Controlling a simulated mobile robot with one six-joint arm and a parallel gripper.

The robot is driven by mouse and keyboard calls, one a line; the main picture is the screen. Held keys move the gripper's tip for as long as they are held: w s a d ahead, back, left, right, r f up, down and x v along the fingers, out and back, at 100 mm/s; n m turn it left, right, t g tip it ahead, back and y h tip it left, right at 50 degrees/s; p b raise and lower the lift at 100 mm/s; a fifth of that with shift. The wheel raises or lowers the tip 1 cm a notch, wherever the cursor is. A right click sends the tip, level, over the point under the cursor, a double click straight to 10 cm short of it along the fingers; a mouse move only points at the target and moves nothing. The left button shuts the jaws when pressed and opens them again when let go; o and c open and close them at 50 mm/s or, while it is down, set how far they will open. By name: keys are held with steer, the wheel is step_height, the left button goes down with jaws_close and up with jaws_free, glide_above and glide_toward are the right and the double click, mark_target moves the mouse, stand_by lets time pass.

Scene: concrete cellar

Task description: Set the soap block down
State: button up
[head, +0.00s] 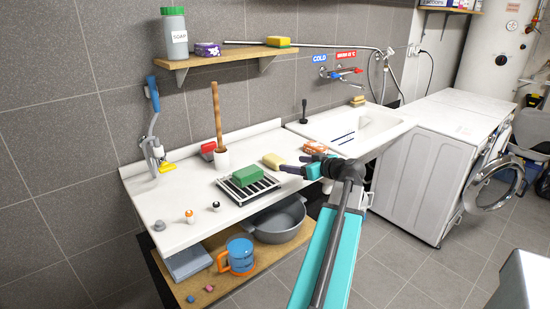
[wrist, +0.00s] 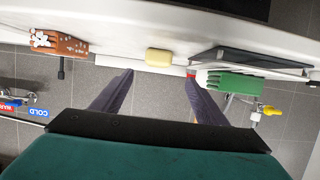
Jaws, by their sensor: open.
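The pale yellow soap block (head: 273,160) lies on the white counter (head: 165,205), just right of the slatted drying rack (head: 229,190). My gripper (head: 292,164) is open, its fingers pointing at the block from the right. In the wrist view, which is upside down, the soap block (wrist: 159,57) sits ahead of my gripper (wrist: 159,76), in line with the gap between the spread fingertips. Nothing is held. I cannot tell whether a fingertip touches the block.
A green block (head: 247,175) is on the rack. An orange-brown block (head: 313,147) lies near the sink (head: 375,125). A wooden-handled tool (head: 217,120) stands behind. Small knobbed items (head: 189,216) are at the front left. The counter's left part is mostly clear.

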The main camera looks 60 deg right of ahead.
mark_target(278, 161)
steer(key=shift+w+r+g, duration=0.1)
steer(key=shift+r+g, duration=0.2)
steer(key=shift+r, duration=0.15)
steer(key=shift+f, duration=0.1)
steer(key=shift+d, duration=0.1)
steer(key=shift+p+x, duration=0.95)
steer(key=shift+x, duration=3.4)
